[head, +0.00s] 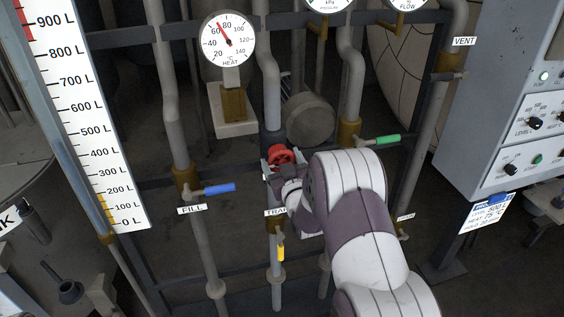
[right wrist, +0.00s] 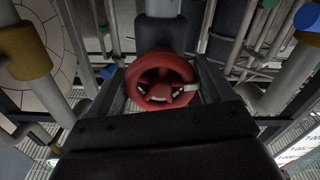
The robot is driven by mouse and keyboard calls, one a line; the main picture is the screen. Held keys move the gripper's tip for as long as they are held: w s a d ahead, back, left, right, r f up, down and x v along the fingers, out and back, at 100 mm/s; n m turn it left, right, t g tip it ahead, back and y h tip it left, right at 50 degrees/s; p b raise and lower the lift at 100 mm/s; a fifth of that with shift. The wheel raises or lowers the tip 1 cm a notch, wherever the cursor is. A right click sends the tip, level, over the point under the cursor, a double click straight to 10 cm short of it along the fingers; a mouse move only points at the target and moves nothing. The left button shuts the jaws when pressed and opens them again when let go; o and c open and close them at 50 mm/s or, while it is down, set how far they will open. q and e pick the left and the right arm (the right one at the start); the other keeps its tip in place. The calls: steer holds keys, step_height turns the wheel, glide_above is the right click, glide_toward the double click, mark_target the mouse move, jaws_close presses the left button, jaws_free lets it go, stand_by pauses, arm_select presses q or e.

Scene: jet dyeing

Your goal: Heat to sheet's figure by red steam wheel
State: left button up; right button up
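The red steam wheel (head: 282,155) sits on a pipe in the middle of the head view. It also shows in the right wrist view (right wrist: 160,78), face on. My right gripper (head: 281,164) has one finger on each side of the wheel, and the fingers appear to press on its rim. My forearm hides part of the pipes behind. The round heat gauge (head: 229,40) has its red needle between 60 and 80, roughly at 70. The sheet (head: 487,213) on the right panel reads 500 L and heat 75 °C. My left gripper is not in view.
A blue fill handle (head: 219,188) is left of the wheel, a green handle (head: 387,140) right of it and a yellow handle (head: 281,251) below. A tall litre scale (head: 85,110) stands at left, a grey control cabinet (head: 490,90) at right.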

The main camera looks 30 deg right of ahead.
steer(key=shift+f+m, duration=0.1)
steer(key=shift+m, duration=0.2)
steer(key=m+b, duration=0.1)
steer(key=m, duration=0.1)
steer(key=shift+f+m+b, duration=0.1)
steer(key=shift+m+b, duration=0.25)
steer(key=shift+m, duration=0.05)
steer(key=m+b, duration=0.2)
steer(key=m, duration=0.4)
steer(key=shift+a, duration=0.15)
steer(key=m+b, duration=0.1)
steer(key=m, duration=0.4)
steer(key=shift+m+b, duration=0.4)
steer(key=m, duration=0.3)
steer(key=m+b, duration=0.1)
steer(key=m, duration=0.1)
steer(key=shift+a+r, duration=0.1)
steer(key=shift+r, duration=0.15)
steer(key=o, duration=0.9)
steer(key=v, duration=1.2)
steer(key=shift+s, duration=0.35)
